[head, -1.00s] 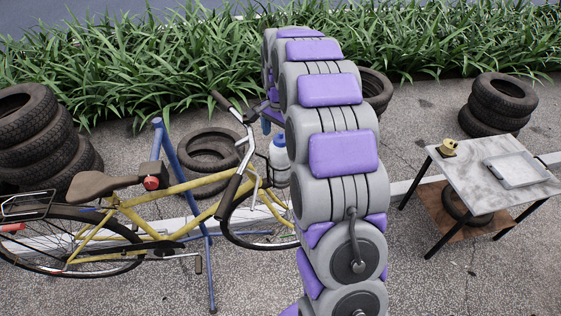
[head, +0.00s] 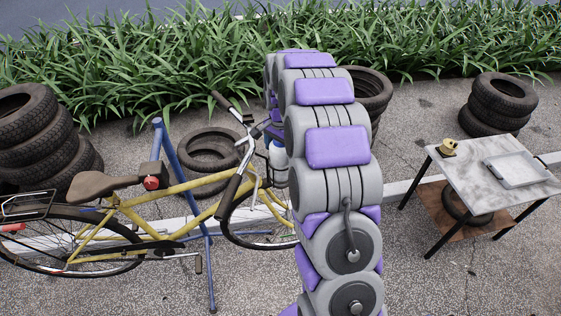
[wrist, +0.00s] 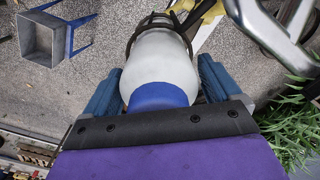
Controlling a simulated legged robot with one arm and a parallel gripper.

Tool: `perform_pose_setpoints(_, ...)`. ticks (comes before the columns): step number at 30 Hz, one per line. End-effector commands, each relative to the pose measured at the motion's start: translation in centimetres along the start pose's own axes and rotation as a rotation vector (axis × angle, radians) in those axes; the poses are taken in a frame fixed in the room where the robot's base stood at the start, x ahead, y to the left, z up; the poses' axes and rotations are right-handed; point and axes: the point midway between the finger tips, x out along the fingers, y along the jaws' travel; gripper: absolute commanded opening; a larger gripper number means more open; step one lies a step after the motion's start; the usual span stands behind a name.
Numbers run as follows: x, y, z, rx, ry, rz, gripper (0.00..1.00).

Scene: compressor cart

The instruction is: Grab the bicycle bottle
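The bicycle bottle (head: 278,156) is white with a blue top. It stands in a dark cage at the front of the yellow bicycle (head: 160,190), partly hidden by my arm in the head view. In the wrist view the bottle (wrist: 160,62) fills the middle, its blue top close to my palm and its white body inside the dark cage ring. My gripper (wrist: 160,82) is open, with one blue finger on each side of the bottle's top and shoulder. I cannot tell whether either finger touches it.
The handlebar (wrist: 270,30) passes close to the right finger in the wrist view. A blue stand (head: 203,225) is beside the bicycle. Tyre stacks (head: 38,140) stand at left and back. A table (head: 480,190) with a tray (head: 517,169) is at right.

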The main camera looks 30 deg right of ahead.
Motion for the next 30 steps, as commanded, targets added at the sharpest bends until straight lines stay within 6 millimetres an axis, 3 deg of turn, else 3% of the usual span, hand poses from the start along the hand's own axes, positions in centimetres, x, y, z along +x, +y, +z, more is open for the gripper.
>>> perform_pose_setpoints(2, 0.01, -0.01, 0.01, 0.000, 0.000, 0.000, 0.83)
perform_pose_setpoints(27, -0.01, -0.02, 0.00, 0.000, 0.000, -0.001, 0.02)
perform_pose_setpoints(30, -0.02, -0.03, 0.00, 0.000, 0.000, -0.001, 0.02)
